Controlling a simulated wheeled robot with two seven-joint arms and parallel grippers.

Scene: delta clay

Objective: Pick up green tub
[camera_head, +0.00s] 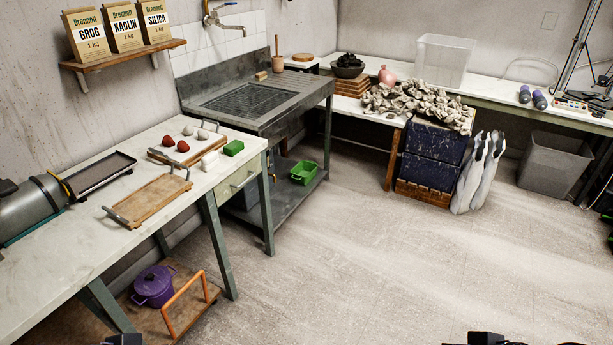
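A green tub (304,172), small and open-topped, stands on the lower grey shelf under the sink unit, near its right end. Its near side and rim show, and nothing is holding it. Only dark tips of what look like my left gripper (123,340) and my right gripper (487,339) show at the bottom edge. Both are far from the tub, and their fingers are cut off by the frame.
The sink unit's top and legs (267,215) frame the shelf. A white worktop (60,240) holds boards and clay balls. A purple pot (153,286) sits on a low wooden board. Blue crates (433,155) stand right of the shelf. The central floor is clear.

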